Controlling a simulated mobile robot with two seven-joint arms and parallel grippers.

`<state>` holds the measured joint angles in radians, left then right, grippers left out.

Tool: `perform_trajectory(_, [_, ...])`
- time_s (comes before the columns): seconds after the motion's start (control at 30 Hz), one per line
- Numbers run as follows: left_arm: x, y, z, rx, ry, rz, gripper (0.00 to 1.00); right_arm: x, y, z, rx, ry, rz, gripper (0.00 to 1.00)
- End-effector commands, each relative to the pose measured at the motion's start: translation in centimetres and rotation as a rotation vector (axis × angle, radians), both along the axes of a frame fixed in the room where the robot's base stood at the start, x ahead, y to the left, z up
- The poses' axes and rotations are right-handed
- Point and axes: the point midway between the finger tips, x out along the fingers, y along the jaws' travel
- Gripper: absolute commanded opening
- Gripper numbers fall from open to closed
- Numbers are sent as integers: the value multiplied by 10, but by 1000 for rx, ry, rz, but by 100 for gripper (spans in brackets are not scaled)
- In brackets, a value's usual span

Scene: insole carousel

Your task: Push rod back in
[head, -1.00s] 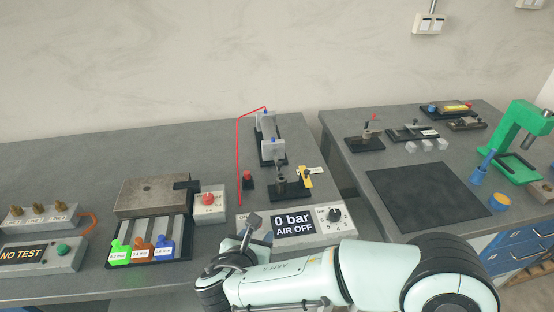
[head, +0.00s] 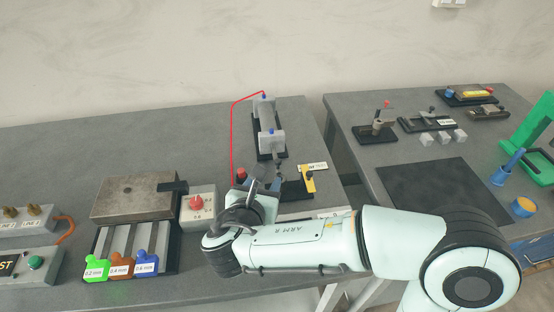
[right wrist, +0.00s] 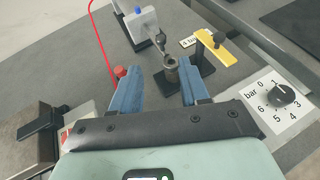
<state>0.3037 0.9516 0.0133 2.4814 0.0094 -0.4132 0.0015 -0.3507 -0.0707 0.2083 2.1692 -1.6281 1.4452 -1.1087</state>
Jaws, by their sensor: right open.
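The cylinder (head: 270,140) with its two grey end blocks stands on a black base at the back of the left bench. A short dark metal rod end (head: 278,162) sticks out of its near block. In the right wrist view the rod end (right wrist: 161,40) points toward a dark round post (right wrist: 171,68) on a black base. My right gripper (head: 266,178) is open, with blue fingers. In the right wrist view the gripper (right wrist: 158,70) has its fingers either side of the post's near side; contact cannot be told. My left gripper is not in view.
A yellow piece (head: 308,179) stands right of the post, and a red button (right wrist: 120,71) is left of the fingers. A red hose (head: 233,135) runs to the cylinder. The pressure dial (right wrist: 281,95) is at the right. A steel block (head: 137,196) lies further left.

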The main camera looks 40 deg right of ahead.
Motion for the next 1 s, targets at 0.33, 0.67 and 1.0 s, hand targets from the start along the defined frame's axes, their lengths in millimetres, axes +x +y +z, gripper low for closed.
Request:
perform_trajectory(0.33, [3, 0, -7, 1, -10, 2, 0, 40, -52, -29, 0, 3, -4, 45])
perform_trajectory(0.67, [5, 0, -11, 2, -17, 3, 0, 67, -85, -46, 1, 3, -1, 45])
perform_trajectory(1.0, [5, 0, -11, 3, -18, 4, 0, 71, -89, -48, 1, 2, 0, 45])
